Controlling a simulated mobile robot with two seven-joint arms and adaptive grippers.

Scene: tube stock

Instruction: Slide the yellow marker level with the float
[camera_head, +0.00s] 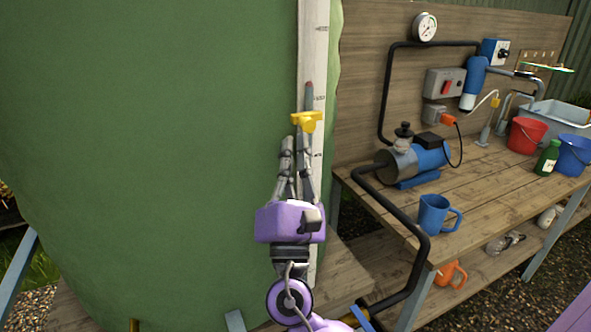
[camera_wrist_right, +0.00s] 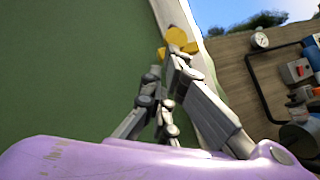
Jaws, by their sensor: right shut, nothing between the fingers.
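The yellow marker (camera_head: 306,121) sits on the pale upright scale board (camera_head: 314,45) beside the green tank. Just above it on the board is a narrow grey piece with a reddish top (camera_head: 309,90), which looks like the float; the marker is lower than it. My right gripper (camera_head: 296,141) is shut and empty, pointing up, its fingertips just below the marker. In the right wrist view the fingertips (camera_wrist_right: 172,60) are close under the marker (camera_wrist_right: 177,38); I cannot tell whether they touch it. My left gripper is not in view.
The big green tank (camera_head: 150,120) fills the left. To the right, a wooden bench (camera_head: 480,190) carries a blue pump (camera_head: 428,155), a blue mug (camera_head: 434,213), a red bucket (camera_head: 526,136) and a green bottle (camera_head: 547,158). A black hose (camera_head: 405,220) runs near my right arm.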

